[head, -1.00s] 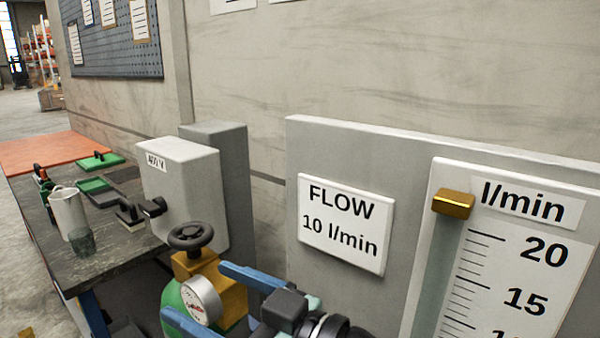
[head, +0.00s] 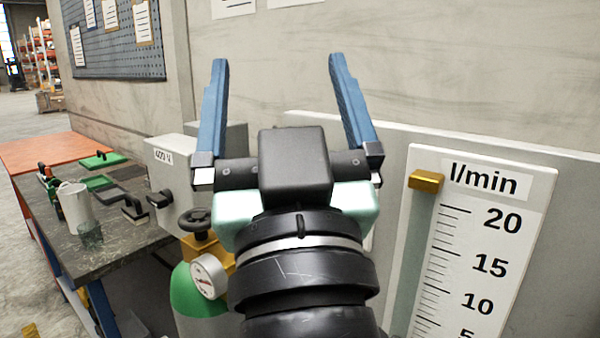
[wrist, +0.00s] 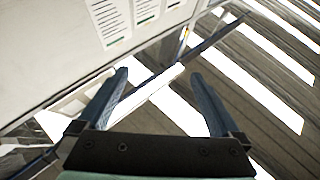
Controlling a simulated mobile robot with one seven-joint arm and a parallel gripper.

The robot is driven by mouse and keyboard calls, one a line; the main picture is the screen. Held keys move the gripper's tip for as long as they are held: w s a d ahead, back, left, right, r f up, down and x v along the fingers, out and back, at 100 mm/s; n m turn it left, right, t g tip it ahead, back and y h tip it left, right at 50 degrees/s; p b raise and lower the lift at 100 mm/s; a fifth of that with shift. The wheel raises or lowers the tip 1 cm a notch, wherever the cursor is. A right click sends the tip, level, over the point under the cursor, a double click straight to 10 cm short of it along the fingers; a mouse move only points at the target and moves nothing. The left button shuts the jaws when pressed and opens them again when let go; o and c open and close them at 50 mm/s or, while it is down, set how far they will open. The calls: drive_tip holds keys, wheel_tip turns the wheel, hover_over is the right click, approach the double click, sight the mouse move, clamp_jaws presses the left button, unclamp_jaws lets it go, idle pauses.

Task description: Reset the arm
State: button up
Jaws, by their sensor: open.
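My gripper (head: 283,95) is raised in the middle of the head view, its two blue fingers spread wide and pointing up. Nothing is between the fingers. In the wrist view my gripper (wrist: 158,78) also shows open and empty, with the wall and the ceiling beyond it. No microscope shows in either view.
A flow scale (head: 470,255) with a brass slider (head: 426,181) stands at right. A green gas cylinder (head: 192,295) with gauge (head: 208,277) stands left of my wrist.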

drive_tip(key=s+r+m+t+h+p, duration=0.1)
drive_tip(key=s+r+p, duration=0.1)
drive_tip(key=r+p, duration=0.4)
drive_tip(key=s+d+r+m+t+h+p, duration=0.1)
drive_tip(key=s+r+h+p, duration=0.1)
drive_tip(key=r+p, duration=0.4)
wheel_tip(320, 180, up, 5)
drive_tip(key=shift+s+d+r+t+p, duration=0.15)
drive_tip(key=shift+s+t+p, duration=0.2)
drive_tip(key=shift+s, duration=0.3)
